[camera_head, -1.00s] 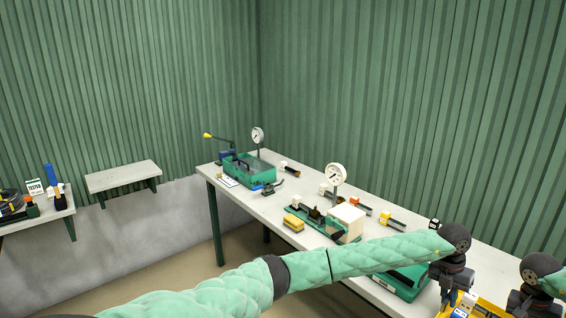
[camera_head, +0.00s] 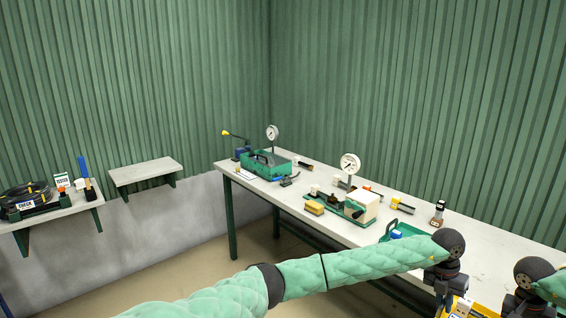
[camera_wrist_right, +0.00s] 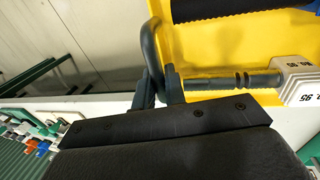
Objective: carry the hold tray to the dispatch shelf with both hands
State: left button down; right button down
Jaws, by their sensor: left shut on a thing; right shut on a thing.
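The yellow hold tray (camera_head: 487,311) shows only in part at the bottom right of the head view, cut off by the frame. In the right wrist view its yellow floor (camera_wrist_right: 220,50) fills the upper right, with a dark hose piece and a white numbered tag (camera_wrist_right: 300,77) on it. My left gripper (camera_head: 445,298) is shut on the tray's left side. My right gripper (camera_wrist_right: 160,88) is shut on the tray's dark looped handle (camera_wrist_right: 153,45). Two wall shelves stand at the left: a bare one (camera_head: 145,172) and one holding coils (camera_head: 75,207); I cannot tell which is dispatch.
A long white workbench (camera_head: 285,197) runs along the right wall. It carries a green crate (camera_head: 266,165), pressure gauges (camera_head: 350,163), a white box (camera_head: 361,206) and small tools. The floor between bench and shelves looks clear. A "TESTED" card (camera_head: 62,182) stands on the coil shelf.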

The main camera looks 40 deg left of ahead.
aim_at(145, 169)
jog(key=u, duration=2.2)
jog(key=i+u, duration=0.15)
jog(key=u, duration=0.6)
jog(key=i+l, duration=0.3)
jog(key=l, duration=0.15)
jog(key=i+l, duration=0.3)
jog(key=l, duration=0.2)
jog(key=i+l, duration=0.65)
jog(key=l, duration=0.25)
jog(key=i+l, duration=0.3)
jog(key=l, duration=0.15)
jog(key=i+l, duration=0.3)
jog(key=l, duration=0.2)
jog(key=i+l, duration=0.3)
jog(key=l, duration=0.15)
jog(key=i+l, duration=0.35)
jog(key=l+u, duration=0.05)
jog(key=l, duration=0.05)
